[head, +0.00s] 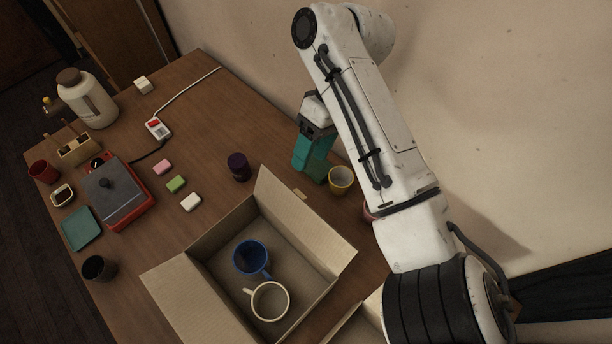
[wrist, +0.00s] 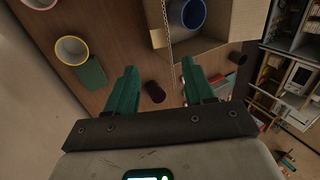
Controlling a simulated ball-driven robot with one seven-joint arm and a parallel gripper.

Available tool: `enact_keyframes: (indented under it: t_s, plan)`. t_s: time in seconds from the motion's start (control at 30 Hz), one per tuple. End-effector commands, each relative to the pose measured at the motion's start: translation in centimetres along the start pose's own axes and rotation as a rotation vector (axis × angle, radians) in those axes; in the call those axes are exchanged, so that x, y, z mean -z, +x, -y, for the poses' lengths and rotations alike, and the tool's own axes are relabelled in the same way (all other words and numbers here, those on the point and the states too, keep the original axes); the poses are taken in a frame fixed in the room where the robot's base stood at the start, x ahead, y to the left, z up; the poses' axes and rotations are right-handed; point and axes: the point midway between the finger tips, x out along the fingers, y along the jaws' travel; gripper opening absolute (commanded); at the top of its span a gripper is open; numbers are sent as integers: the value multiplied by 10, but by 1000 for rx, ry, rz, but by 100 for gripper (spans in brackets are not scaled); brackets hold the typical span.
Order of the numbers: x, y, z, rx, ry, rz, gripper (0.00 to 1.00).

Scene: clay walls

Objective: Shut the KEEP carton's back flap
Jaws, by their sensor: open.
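An open cardboard carton (head: 222,250) stands on the table with a blue mug (head: 252,257) and a cream mug (head: 269,300) inside. No lettering is readable on it. One flap (head: 300,222) rises and leans outward on the side towards the wall. Another flap (head: 185,298) spreads outward at the lower left. In the wrist view the carton (wrist: 222,22) is at the top, with one flap (wrist: 171,18) nearly edge-on. My gripper (head: 310,165) has teal fingers and is beyond the wall-side flap, apart from it. In the wrist view my gripper (wrist: 158,82) is open and empty.
A yellow mug (head: 340,180) stands beside my gripper, and a dark purple cup (head: 238,166) stands left of it. Part of another carton (head: 358,322) shows at the bottom, partly behind my arm. A red-sided device (head: 118,192) and small blocks lie left. The wall is close behind.

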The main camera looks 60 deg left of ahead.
Motion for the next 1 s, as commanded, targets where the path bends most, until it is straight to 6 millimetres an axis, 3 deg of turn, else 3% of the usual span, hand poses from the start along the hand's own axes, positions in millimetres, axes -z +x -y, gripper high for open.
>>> enact_keyframes:
  t_s: [0.2,0.43,0.87,1.0]
  plan:
    - [0,44,0,4,-1,0,53]
    - [0,74,0,1,0,-1,53]
    - [0,85,0,-1,0,-1,53]
    - [0,84,0,0,0,-1,43]
